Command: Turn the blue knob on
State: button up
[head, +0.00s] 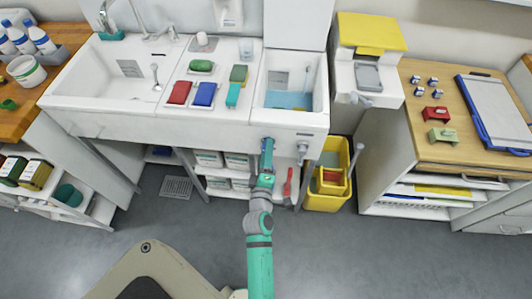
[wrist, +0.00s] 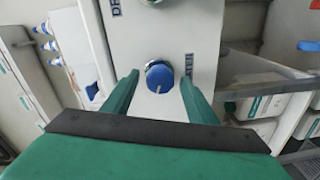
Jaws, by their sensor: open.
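The blue knob (wrist: 160,78) is round with a pale pointer line and sits on the white front panel (wrist: 185,35) of the sink unit. In the wrist view it lies between and just beyond the two green fingers of my gripper (wrist: 158,92). The fingers are apart and do not appear to touch it. In the head view my gripper (head: 268,150) is at the sink front below the right basin and hides most of the knob. Labels partly show on the panel beside the knob.
A grey fitting (head: 302,150) projects from the panel to the right. Yellow bins (head: 327,185) stand on the floor to the right, and a shelf with boxes (head: 212,184) lies below the sink. The grey floor in front is largely clear.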

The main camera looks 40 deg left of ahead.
jog(key=v, duration=1)
jog(key=shift+s+d, duration=0.2)
jog(key=shift+s, duration=0.1)
jog(key=s+d+r+m+h, duration=0.2)
jog(key=s+d+m+h, duration=0.2)
jog(key=s+d+m, duration=0.5)
jog(key=s+d+r+m+h, duration=0.3)
jog(key=s+d+m, duration=0.6)
jog(key=d, duration=0.7)
jog(key=m+h, duration=0.2)
jog(key=m, duration=0.1)
jog(key=shift+s+d+m+t, duration=0.25)
jog(key=shift+m+t, duration=0.15)
jog(key=shift+r, duration=0.1)
